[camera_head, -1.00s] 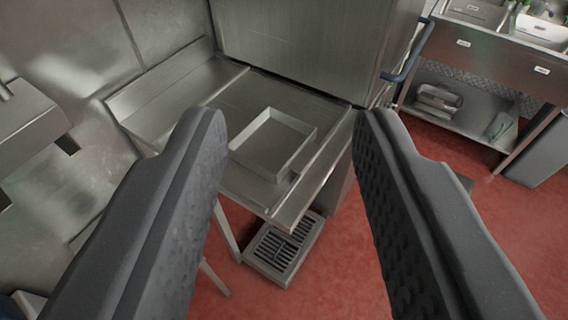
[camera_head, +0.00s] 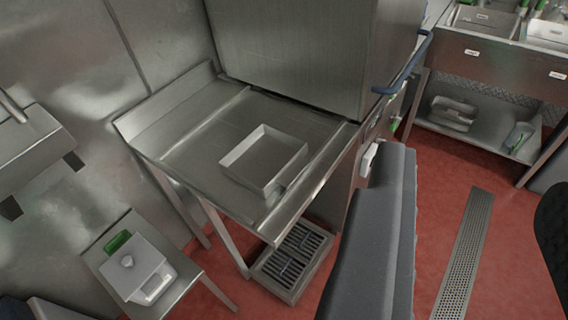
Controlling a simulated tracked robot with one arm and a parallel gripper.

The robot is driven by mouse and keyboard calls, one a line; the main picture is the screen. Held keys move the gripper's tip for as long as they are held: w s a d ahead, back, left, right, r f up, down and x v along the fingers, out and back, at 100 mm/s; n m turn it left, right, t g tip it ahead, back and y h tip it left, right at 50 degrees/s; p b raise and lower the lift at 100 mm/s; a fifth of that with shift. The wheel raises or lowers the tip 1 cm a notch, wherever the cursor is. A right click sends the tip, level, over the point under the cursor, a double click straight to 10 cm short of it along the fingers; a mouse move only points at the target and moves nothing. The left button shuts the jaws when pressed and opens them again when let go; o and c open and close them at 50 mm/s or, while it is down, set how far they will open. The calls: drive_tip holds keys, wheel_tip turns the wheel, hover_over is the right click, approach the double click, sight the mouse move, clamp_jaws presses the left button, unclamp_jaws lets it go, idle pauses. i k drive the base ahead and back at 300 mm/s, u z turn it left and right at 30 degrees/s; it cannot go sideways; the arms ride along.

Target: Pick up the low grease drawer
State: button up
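A shallow, open, square metal tray (camera_head: 264,162) lies on the steel side counter (camera_head: 205,135) in the middle of the view. Its low walls and bare inside show. It may be the grease drawer, but I cannot tell for sure. A low dark-slatted metal box (camera_head: 292,262) sits on the red floor under the counter's front edge. My gripper (camera_head: 476,175) is open and empty. Its left finger is right of the tray and the slatted box, apart from the tray. Its right finger is cut off by the right edge.
A large steel cabinet (camera_head: 290,50) with a blue handle (camera_head: 405,66) stands behind the counter. A small table (camera_head: 185,283) at lower left holds a white box (camera_head: 135,268). A sink unit (camera_head: 490,50) is at upper right. A floor drain (camera_head: 465,255) crosses open red floor.

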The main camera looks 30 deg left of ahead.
sight(269, 157)
drive_tip(key=z, duration=0.05)
drive_tip(key=i, duration=1.05)
drive_tip(key=u, duration=1.85)
